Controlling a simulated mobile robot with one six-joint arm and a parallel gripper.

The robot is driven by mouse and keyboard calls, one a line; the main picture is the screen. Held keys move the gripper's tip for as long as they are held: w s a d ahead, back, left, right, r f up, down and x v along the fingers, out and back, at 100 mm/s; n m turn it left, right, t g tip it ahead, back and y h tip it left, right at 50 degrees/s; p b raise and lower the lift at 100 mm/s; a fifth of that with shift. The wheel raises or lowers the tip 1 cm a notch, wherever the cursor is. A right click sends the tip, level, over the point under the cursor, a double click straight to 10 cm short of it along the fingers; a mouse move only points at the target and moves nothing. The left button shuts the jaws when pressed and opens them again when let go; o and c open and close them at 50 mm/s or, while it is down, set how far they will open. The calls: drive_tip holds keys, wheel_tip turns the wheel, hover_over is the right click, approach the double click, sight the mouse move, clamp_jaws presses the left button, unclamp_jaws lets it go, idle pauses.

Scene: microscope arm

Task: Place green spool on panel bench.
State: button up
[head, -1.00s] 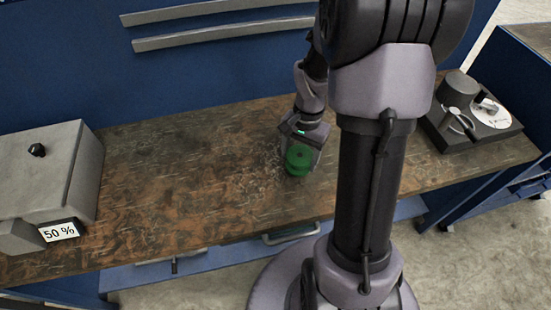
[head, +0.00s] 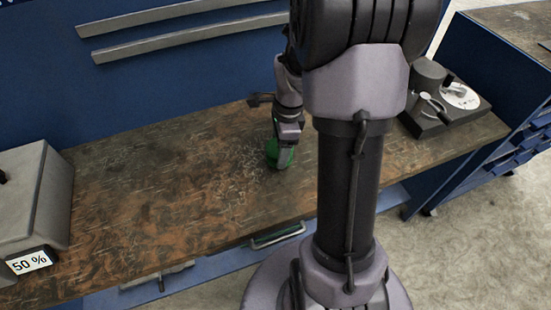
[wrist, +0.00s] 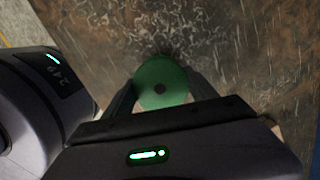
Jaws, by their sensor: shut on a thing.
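The green spool (head: 272,153) is at my gripper (head: 284,158) over the right-hand part of the wooden bench top (head: 150,190). The spool is partly hidden by my gripper in the head view. I cannot tell whether its underside touches the bench.
A grey box (head: 35,200) with a "50 %" label stands at the left end of the bench. A dark device with a white disc (head: 445,100) stands at the right end. A blue wall with metal rails (head: 180,25) is behind. The bench middle is clear.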

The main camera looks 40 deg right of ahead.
sight(277, 155)
drive_tip(key=shift+w+a+f, duration=0.25)
drive_tip(key=shift+w, duration=0.1)
drive_tip(key=shift+f+b, duration=1)
drive_tip(key=shift+f, duration=0.5)
drive_tip(key=shift+f, duration=0.15)
drive_tip(key=o, duration=1.4)
